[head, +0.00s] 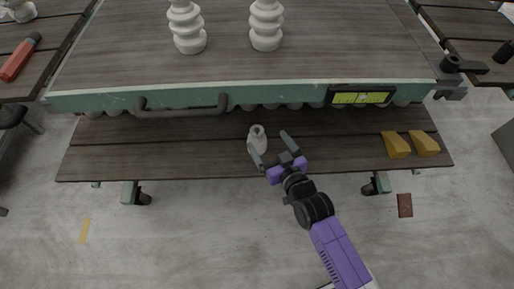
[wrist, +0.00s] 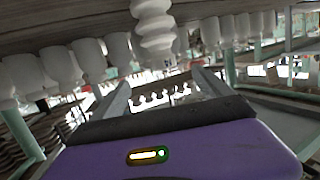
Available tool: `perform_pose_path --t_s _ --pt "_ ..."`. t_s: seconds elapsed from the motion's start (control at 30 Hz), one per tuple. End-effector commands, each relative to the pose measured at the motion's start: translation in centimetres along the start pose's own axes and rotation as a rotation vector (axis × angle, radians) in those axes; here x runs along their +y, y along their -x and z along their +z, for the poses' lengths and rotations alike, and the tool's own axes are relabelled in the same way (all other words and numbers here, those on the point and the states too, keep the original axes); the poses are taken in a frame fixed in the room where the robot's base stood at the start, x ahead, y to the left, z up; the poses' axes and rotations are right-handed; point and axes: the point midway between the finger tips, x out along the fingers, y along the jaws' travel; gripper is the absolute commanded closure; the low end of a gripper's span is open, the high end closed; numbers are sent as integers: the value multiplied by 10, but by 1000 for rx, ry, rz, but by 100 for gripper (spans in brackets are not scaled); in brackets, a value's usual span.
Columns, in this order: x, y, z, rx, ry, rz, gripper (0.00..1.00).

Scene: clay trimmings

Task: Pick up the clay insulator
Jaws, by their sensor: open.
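A pale clay insulator (head: 257,136) with a narrow neck and an open top stands on the lower plank shelf, under the front edge of the big table. My gripper (head: 273,148) is open and empty just to its right and front. The left finger overlaps the insulator's lower part; I cannot tell whether they touch. In the wrist view, a white ribbed piece (wrist: 155,28) shows at the top, beyond the fingers (wrist: 160,92). Two larger ribbed clay insulators, the left one (head: 187,28) and the right one (head: 265,25), stand on the table top.
The table's green front edge (head: 290,95) overhangs the shelf (head: 330,145), with a dark handle (head: 182,108) and a yellow-green level gauge (head: 360,97). Two yellow blocks (head: 397,145) (head: 425,143) sit on the shelf at right. Several pale rounded pieces line up under the edge.

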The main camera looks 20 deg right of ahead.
Motion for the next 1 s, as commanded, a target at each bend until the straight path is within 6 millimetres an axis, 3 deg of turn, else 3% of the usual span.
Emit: perform_pose_path --t_s 0.07,0.13,0.23,0.57,0.8,1.0 --pt "0 -17 22 -57 0 -5 11" --pt "0 -16 45 -115 2 -9 11" --pt "-2 -16 61 -157 12 -17 11" --pt "-4 -45 65 -160 22 -19 11" --pt "-8 -79 68 -159 22 -19 11" --pt "-8 -91 69 -160 21 -19 11"
